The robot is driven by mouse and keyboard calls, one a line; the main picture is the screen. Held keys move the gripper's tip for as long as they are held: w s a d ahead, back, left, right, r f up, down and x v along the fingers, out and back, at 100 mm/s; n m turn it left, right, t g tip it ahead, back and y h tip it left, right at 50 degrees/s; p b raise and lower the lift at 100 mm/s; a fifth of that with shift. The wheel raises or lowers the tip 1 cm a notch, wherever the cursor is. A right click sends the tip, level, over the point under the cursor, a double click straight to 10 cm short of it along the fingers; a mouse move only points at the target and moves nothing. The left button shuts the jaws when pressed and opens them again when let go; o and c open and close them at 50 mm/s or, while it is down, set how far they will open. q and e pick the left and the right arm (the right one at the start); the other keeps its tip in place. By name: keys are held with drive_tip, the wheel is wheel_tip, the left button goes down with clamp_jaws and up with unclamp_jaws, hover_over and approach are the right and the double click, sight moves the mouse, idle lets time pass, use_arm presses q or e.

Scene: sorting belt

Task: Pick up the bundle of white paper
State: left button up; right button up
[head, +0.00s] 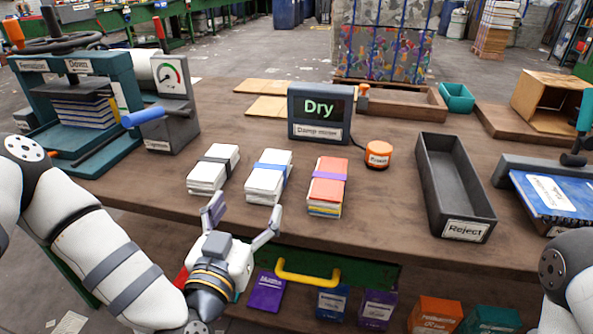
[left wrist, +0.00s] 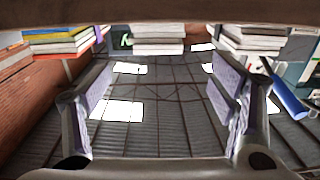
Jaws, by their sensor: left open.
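Two bundles of white paper lie on the brown table in the head view. One has a black band (head: 213,168); the other, to its right, has a blue band (head: 269,176). My left gripper (head: 244,212) is open and empty at the table's front edge, just in front of these two, touching neither. In the left wrist view, the middle white bundle (left wrist: 158,38) shows edge-on beyond and between my open fingers (left wrist: 165,95). Another white bundle (left wrist: 250,38) is to its right. My right gripper is out of view.
A red-orange bundle with a purple band (head: 327,187) lies right of the white ones. Behind stand a "Dry" display (head: 319,112) and orange button (head: 378,153). A Reject tray (head: 465,231) is right, a press (head: 75,125) left. A yellow handle (head: 308,278) is below the table edge.

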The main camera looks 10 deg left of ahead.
sight(264, 179)
use_arm(q)
drive_tip(key=w, duration=0.9)
drive_tip(key=shift+w+d+f+b, duration=0.15)
drive_tip(key=shift+w+b, duration=0.1)
drive_tip(key=shift+b, duration=0.15)
drive_tip(key=c, duration=1.5)
